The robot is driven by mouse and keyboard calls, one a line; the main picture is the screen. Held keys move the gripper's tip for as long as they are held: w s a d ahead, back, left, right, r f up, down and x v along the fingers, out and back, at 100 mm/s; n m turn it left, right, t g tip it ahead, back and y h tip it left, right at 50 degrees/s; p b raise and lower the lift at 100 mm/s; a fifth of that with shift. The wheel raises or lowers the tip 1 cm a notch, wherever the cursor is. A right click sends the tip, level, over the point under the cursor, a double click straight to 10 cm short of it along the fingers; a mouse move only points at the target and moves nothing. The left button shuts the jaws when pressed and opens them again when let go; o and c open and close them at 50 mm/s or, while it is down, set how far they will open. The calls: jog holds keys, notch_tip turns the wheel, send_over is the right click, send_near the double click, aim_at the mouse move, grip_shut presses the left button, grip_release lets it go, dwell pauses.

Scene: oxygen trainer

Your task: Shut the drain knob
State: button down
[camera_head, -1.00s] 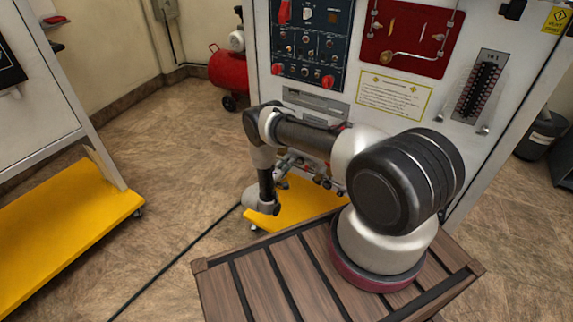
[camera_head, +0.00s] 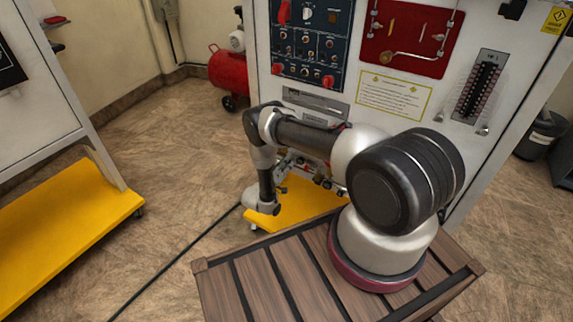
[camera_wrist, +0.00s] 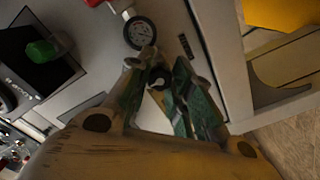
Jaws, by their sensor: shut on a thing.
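In the wrist view my gripper (camera_wrist: 162,82) has its two dark green fingers close together at the panel face. They are shut on a small round knob (camera_wrist: 157,84), which I take to be the drain knob; the fingers hide much of it. In the head view my gripper (camera_head: 302,166) is at the lower front of the white panel, above the yellow base, partly behind my own arm. The drain knob cannot be made out in that view.
A round gauge (camera_wrist: 140,33) sits just beyond the fingertips. A green part (camera_wrist: 42,50) is on a dark plate at left. The panel's yellow base (camera_head: 290,205) is below my gripper. A red tank (camera_head: 229,72) stands behind, and open floor lies left.

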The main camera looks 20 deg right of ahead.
jog(key=shift+s+f, duration=0.2)
jog(key=c, duration=1.4)
grip_release()
jog(key=shift+c, duration=0.2)
jog(key=shift+o, duration=1)
jog(key=shift+w+r, duration=0.1)
jog(key=v, duration=1.2)
